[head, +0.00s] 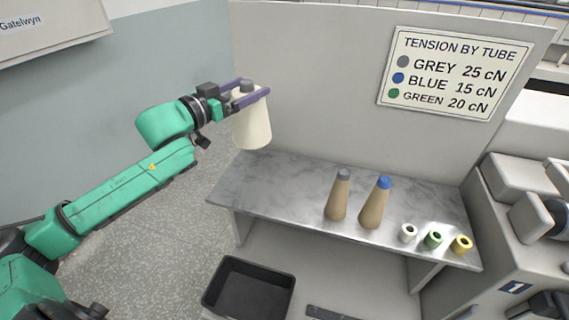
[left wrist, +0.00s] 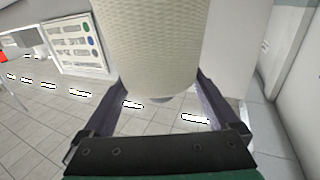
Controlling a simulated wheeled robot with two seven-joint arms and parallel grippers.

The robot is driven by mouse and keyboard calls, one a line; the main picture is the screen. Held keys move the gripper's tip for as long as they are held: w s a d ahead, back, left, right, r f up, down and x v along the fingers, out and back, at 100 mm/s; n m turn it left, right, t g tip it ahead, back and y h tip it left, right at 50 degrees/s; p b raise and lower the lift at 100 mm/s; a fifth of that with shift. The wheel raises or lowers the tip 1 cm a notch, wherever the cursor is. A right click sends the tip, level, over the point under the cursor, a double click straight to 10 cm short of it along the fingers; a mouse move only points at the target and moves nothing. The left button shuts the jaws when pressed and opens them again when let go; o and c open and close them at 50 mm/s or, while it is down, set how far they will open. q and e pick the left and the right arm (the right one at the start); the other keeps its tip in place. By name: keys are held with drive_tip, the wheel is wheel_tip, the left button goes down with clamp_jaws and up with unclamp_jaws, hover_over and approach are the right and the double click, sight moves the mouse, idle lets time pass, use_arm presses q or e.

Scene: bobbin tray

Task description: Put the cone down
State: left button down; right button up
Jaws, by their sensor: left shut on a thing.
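A cream yarn cone (head: 252,122) with a grey tube top hangs in my left gripper (head: 254,93). The gripper's purple fingers are shut around its upper part. In the left wrist view the cone (left wrist: 150,45) fills the upper middle, between the two fingers (left wrist: 165,100). On the table stand two bare tan cones, one with a grey top (head: 338,198) and one with a blue top (head: 376,205). My right gripper is not in view.
Small white (head: 407,233), green (head: 433,240) and yellow (head: 461,245) bobbins stand at the table's right end. The table's left half is clear. A black bin (head: 248,290) is on the floor in front. A sign (head: 455,73) on the panel lists tension by tube colour.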

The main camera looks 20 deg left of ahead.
use_arm(q)
wheel_tip(320, 180, down, 19)
drive_tip(key=p, duration=0.1)
drive_tip(key=shift+d+f+p, duration=0.15)
drive_tip(key=shift+d+p, duration=0.05)
drive_tip(key=shift+p, duration=0.1)
unclamp_jaws()
drive_tip(key=shift+f, duration=0.1)
